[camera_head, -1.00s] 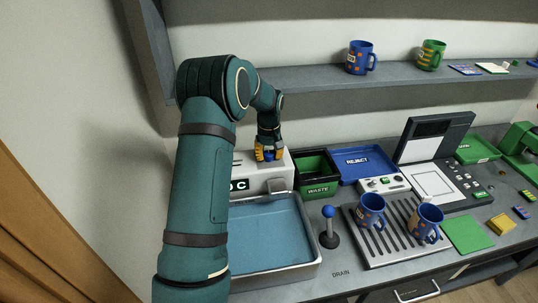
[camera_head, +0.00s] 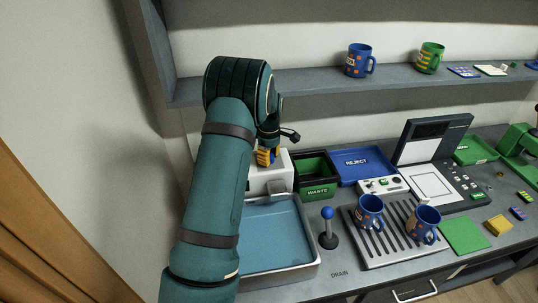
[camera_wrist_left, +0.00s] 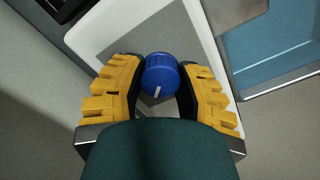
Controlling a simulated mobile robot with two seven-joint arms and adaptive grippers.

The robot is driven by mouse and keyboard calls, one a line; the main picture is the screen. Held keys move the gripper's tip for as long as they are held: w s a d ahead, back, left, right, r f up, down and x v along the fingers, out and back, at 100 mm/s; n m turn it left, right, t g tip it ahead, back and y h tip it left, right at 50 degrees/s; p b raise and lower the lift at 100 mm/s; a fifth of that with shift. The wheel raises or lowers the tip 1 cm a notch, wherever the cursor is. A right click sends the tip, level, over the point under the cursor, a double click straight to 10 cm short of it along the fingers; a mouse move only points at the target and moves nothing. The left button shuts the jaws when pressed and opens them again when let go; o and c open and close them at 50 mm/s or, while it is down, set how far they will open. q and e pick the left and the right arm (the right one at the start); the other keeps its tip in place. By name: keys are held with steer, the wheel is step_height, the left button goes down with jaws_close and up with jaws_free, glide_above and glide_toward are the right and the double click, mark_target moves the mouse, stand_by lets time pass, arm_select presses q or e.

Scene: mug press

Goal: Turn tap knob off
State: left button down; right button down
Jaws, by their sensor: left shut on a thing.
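The tap knob (camera_wrist_left: 161,75) is a round blue knob with a white mark, seen from above in the left wrist view. My left gripper (camera_wrist_left: 160,84) has its two yellow fingers on either side of the knob and is shut on it. In the head view my left gripper (camera_head: 266,157) is over the top of the white tap housing (camera_head: 271,178), and the knob is hidden there. The sink basin (camera_head: 309,276) with blue inside stands in front of the housing. My right gripper is not in view.
A blue-topped drain lever (camera_head: 328,213) stands right of the sink. Two blue mugs (camera_head: 369,211) (camera_head: 423,222) stand on a slotted drain tray (camera_head: 376,257). A green waste bin (camera_head: 318,189) and blue reject tray (camera_head: 357,163) are behind. A shelf (camera_head: 300,84) hangs above.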

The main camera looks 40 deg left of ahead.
arm_select(q)
steer(key=shift+n, duration=0.7)
steer(key=c, duration=0.6)
jaws_free()
steer(key=shift+o, duration=0.2)
step_height(320, 180, up, 12)
steer(key=shift+s+f, duration=0.1)
stand_by(0.3)
